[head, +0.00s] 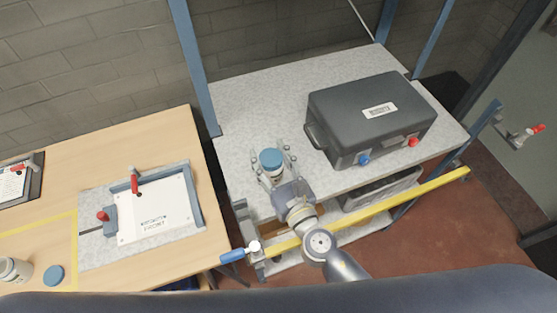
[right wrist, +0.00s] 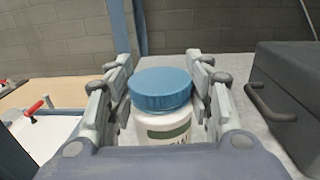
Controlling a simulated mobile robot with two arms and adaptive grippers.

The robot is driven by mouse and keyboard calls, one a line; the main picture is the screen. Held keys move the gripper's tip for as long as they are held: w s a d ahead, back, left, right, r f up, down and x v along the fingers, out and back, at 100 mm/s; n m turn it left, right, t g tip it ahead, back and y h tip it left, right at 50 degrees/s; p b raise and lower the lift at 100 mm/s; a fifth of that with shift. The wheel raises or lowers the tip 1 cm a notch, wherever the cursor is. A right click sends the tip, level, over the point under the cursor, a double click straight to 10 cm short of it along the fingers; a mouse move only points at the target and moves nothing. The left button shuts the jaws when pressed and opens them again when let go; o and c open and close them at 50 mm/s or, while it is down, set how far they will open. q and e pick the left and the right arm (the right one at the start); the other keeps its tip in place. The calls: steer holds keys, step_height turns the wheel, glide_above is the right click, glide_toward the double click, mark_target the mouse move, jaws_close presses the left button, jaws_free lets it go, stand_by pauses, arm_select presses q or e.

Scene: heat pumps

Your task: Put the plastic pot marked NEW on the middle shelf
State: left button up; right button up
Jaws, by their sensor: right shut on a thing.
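A white plastic pot with a blue lid (head: 271,160) stands upright between the fingers of my right gripper (head: 270,157), which is shut on it. In the right wrist view the pot (right wrist: 163,128) shows a green band on its label, but the lettering is mostly hidden, so I cannot read NEW. The pot is over the left front part of a grey speckled shelf (head: 245,105). I cannot tell whether its base touches the surface. A lower shelf (head: 350,237) shows partly beneath. My left gripper is not in view.
A large dark case (head: 350,110) fills the shelf's right side. A yellow bar (head: 410,193) crosses the front. The shelf's back left is clear. On the wooden table (head: 120,150), a clamped white board (head: 160,210), another pot (head: 14,270) and a blue lid (head: 53,275) lie left.

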mark_target(275, 177)
step_height(275, 177, down, 5)
steer(key=shift+r+b, duration=0.15)
steer(key=shift+b, duration=1.05)
steer(key=shift+w, duration=0.1)
steer(key=o, duration=1.2)
steer(key=shift+c, duration=0.2)
